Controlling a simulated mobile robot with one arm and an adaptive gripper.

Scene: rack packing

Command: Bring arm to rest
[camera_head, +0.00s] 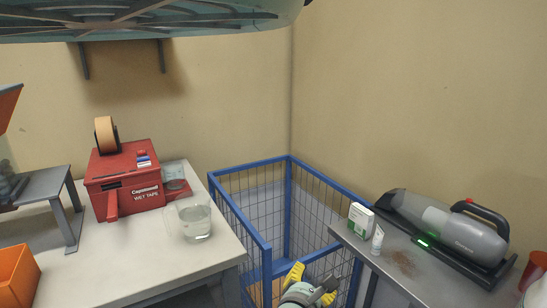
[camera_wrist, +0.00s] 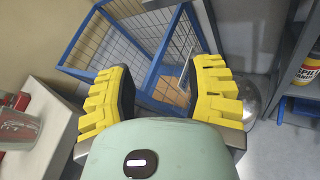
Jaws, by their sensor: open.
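My gripper (camera_head: 311,285) shows at the bottom middle of the head view, in front of the blue wire cage. In the wrist view my gripper (camera_wrist: 161,82) has its two yellow-padded fingers spread wide apart. Nothing is between them, only the cage and floor beyond. Most of my arm is outside the head view.
The blue wire cage (camera_head: 267,253) stands between two tables. The left table (camera_head: 130,262) holds a red tape dispenser (camera_head: 125,180) and a clear water container (camera_head: 196,221). The right table (camera_head: 410,285) holds a handheld vacuum (camera_head: 450,226), a small box (camera_head: 361,219) and a white tube (camera_head: 377,240).

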